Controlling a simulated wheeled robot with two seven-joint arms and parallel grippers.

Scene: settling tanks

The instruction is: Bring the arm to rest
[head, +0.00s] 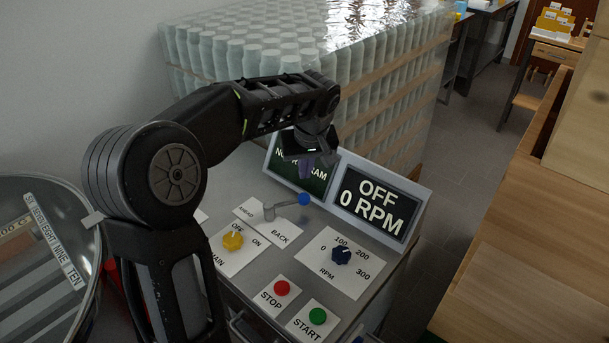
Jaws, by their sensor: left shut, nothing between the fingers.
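My left arm comes in from the left and bends over the control panel (262,270). My left gripper (308,168) points down in front of the left display (285,180), which reads partly "NO ... RAM" behind it. The gripper is shut and empty, a little above a lever with a blue knob (304,199). I cannot tell whether it touches the display. The right display (375,205) reads "OFF 0 RPM". My right gripper is not in view.
The panel holds a yellow switch (233,240), a dark blue RPM dial (341,255), a red stop button (281,288) and a green start button (318,316). Wrapped bottles (300,70) stand behind. Wooden furniture (530,240) stands right, with free floor (465,150) between.

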